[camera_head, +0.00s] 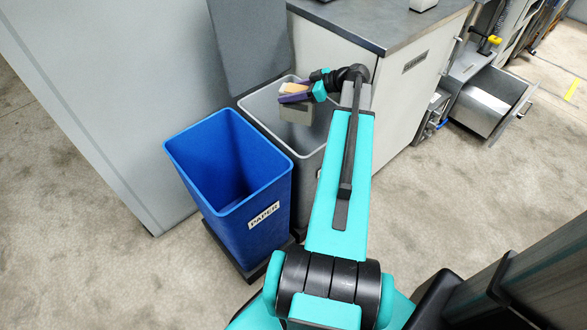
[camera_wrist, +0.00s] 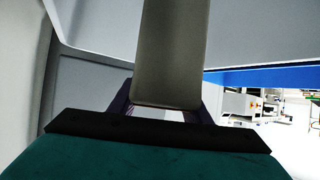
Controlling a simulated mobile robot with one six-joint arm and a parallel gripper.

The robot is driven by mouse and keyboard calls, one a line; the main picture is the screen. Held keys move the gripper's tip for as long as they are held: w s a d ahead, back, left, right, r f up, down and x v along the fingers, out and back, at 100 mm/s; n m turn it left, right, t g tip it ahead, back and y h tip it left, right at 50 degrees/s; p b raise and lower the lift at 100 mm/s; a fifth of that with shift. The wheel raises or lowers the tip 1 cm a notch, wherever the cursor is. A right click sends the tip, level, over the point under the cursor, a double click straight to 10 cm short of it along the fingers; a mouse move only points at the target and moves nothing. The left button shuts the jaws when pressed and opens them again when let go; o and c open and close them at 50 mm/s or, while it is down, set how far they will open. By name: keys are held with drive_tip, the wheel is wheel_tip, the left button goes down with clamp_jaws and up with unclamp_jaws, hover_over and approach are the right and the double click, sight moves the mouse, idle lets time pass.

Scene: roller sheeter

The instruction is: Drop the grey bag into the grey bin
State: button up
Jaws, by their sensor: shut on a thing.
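The grey bag (camera_head: 297,112) is a small grey-beige block-like thing held in my gripper (camera_head: 296,93) over the opening of the grey bin. In the wrist view the bag (camera_wrist: 174,55) stands out between the two fingers of my gripper (camera_wrist: 165,112), which are shut on it. The grey bin (camera_head: 308,165) stands to the right of the blue bin, and my arm hides part of its right side. Its inner walls seem to surround the bag in the wrist view, but how deep the bag hangs I cannot tell.
A blue bin (camera_head: 232,175) labelled PAPER stands close on the left. A grey cabinet (camera_head: 120,90) is behind it. A counter (camera_head: 385,25) stands behind the grey bin on the right. An open metal drawer (camera_head: 495,100) juts out farther right. The floor at right is clear.

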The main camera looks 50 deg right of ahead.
idle(0.3)
drive_tip(key=o, duration=1.6)
drive_tip(key=shift+f, duration=0.1)
drive_tip(key=shift+s, duration=0.1)
drive_tip(key=v, duration=1.2)
drive_tip(key=shift+s, duration=0.1)
